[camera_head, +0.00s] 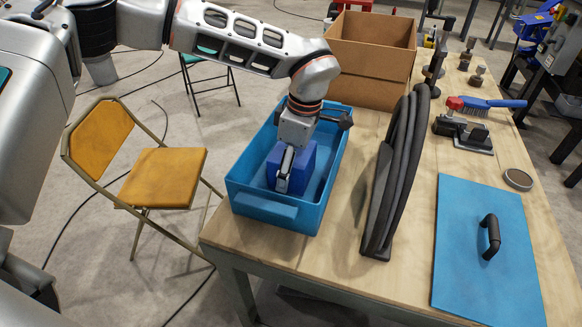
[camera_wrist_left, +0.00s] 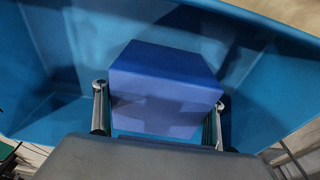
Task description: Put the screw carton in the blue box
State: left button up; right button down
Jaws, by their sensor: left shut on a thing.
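The screw carton (camera_head: 292,167) is a dark blue block. It is inside the light blue open box (camera_head: 265,208), which stands at the left edge of the wooden table. My left gripper (camera_head: 284,181) reaches down into the box and is shut on the carton. In the left wrist view the carton (camera_wrist_left: 165,92) sits between the two fingers (camera_wrist_left: 158,110), with the walls of the blue box (camera_wrist_left: 35,65) around it. I cannot tell whether the carton's underside touches the box floor. My right gripper is not in view.
A cardboard box (camera_head: 370,55) stands behind the blue box. A black belt coil (camera_head: 395,180) stands right of it. A blue lid (camera_head: 488,250) with a black handle lies at the front right. A brush (camera_head: 485,104) and metal parts lie farther back. A folding chair (camera_head: 160,178) stands left.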

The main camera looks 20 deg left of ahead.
aim_at(298, 152)
pick_arm(q)
jog(key=o, duration=1.4)
jog(key=r, duration=0.3)
jog(key=d+r, duration=0.1)
jog(key=r, duration=0.3)
jog(key=r+p, duration=0.1)
jog(key=r, duration=0.2)
jog(key=shift+d+r, duration=0.25)
jog(key=shift+d, duration=0.05)
jog(key=shift+s+d+r, duration=0.1)
jog(key=shift+d+r, duration=0.05)
jog(key=shift+r, duration=0.55)
